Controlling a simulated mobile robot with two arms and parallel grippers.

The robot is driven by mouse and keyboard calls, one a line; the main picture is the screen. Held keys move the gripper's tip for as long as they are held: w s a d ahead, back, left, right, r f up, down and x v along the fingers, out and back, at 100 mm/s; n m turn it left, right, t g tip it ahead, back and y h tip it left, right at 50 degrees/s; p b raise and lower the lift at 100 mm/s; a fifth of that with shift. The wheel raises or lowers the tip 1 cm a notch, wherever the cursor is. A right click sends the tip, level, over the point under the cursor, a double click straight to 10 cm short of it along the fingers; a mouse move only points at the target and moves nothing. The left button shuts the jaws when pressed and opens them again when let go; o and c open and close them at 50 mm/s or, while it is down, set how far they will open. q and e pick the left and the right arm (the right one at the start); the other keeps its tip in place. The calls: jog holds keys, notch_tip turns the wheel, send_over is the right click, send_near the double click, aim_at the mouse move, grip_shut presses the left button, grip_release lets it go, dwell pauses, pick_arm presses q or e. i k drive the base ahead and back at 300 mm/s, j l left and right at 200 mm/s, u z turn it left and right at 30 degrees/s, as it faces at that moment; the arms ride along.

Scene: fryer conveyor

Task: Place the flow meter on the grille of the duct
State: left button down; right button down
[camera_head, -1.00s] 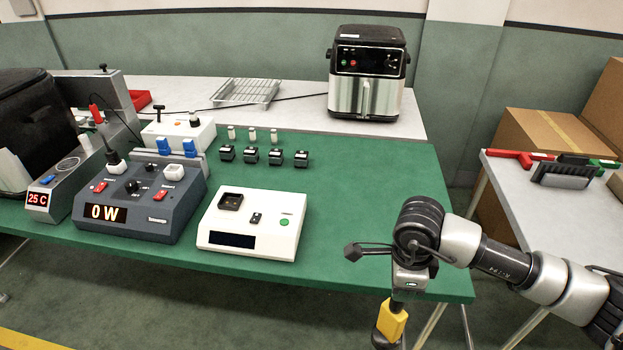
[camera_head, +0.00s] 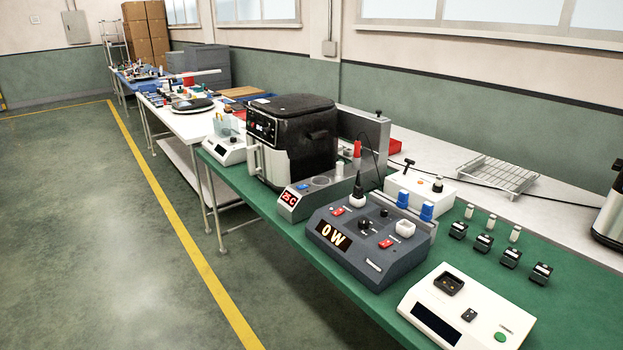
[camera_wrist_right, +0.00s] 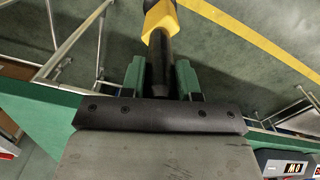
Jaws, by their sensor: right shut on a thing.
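In the right wrist view my right gripper (camera_wrist_right: 159,80) is shut on the black shaft of a yellow and black device, which I take to be the flow meter (camera_wrist_right: 160,22). The device points away from the gripper, over the floor beside the green tabletop, and its far end is cut off by the picture's top edge. Neither of my grippers shows in the head view now. I cannot make out a duct or its grille in either view.
The green table (camera_head: 285,232) holds a black air fryer (camera_head: 290,140), a dark power box (camera_head: 370,240) reading 0 W, a white device (camera_head: 465,308) and several small black blocks. A wire rack (camera_head: 497,175) lies behind. Free floor (camera_head: 90,230) with a yellow line stretches left.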

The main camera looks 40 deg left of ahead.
aim_at(321, 181)
jog(key=i+j, duration=0.1)
jog(key=j, duration=0.35)
jog(key=j+u, duration=0.15)
jog(key=j, duration=0.25)
jog(key=i+j, duration=0.15)
jog(key=j, duration=0.25)
jog(key=i+j+u, duration=0.15)
jog(key=j, duration=0.3)
jog(key=i+j, duration=0.1)
jog(key=j, duration=0.3)
jog(key=i+j+u, duration=0.1)
jog(key=j, duration=0.3)
